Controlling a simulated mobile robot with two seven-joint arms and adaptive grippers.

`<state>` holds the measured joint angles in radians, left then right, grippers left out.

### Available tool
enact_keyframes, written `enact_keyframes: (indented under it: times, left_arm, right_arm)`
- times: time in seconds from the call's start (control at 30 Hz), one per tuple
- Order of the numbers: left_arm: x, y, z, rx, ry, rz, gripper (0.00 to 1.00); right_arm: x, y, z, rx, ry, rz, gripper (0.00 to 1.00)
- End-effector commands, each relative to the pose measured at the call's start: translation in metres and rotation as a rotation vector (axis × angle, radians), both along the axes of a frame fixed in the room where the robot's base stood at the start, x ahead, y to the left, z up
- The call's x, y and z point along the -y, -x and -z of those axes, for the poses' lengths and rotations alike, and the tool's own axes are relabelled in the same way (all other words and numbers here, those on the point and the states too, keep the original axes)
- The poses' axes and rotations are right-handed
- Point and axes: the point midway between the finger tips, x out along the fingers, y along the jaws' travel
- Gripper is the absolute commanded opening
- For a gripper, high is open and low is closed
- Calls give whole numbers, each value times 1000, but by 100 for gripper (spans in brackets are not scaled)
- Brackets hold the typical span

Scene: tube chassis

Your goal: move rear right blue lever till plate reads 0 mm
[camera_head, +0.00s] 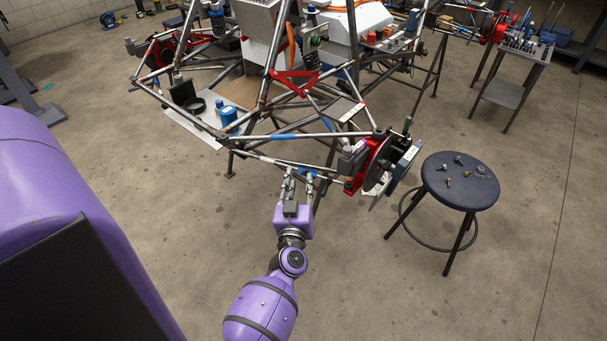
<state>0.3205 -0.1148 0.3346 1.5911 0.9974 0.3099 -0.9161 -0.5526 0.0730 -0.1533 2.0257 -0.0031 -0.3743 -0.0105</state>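The red hub (368,168) with a disc is right of the gripper, at the end of the tube chassis (262,107). A blue-grey plate (405,160) stands upright beside the disc. Its reading is too small to make out.
A round black stool (460,183) with several small metal parts stands right of the hub. A tray (200,128) with a black ring and a blue container (229,117) is at the left of the chassis. A tool cart (510,92) is at the back right. Front floor is clear.

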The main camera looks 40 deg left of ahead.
Motion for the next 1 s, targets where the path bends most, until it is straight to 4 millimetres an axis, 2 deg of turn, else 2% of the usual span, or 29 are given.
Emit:
enact_keyframes:
  times: [0.2,0.57,0.63,0.8,1.0]
  left_arm:
    - [-15,-26,0,0,-1,1,29]
    - [-19,-33,1,-1,0,0,29]
    - [-19,-33,1,-1,0,0,24]
    - [-19,-33,1,-1,0,0,2]
    - [-19,-33,1,-1,0,0,0]
  right_arm:
    - [0,1,2,-3,0,0,40]
    - [1,5,6,-14,1,1,40]
    - [1,5,6,-14,1,1,40]
    - [1,5,5,-13,2,0,40]
    - [1,3,4,-10,2,0,40]
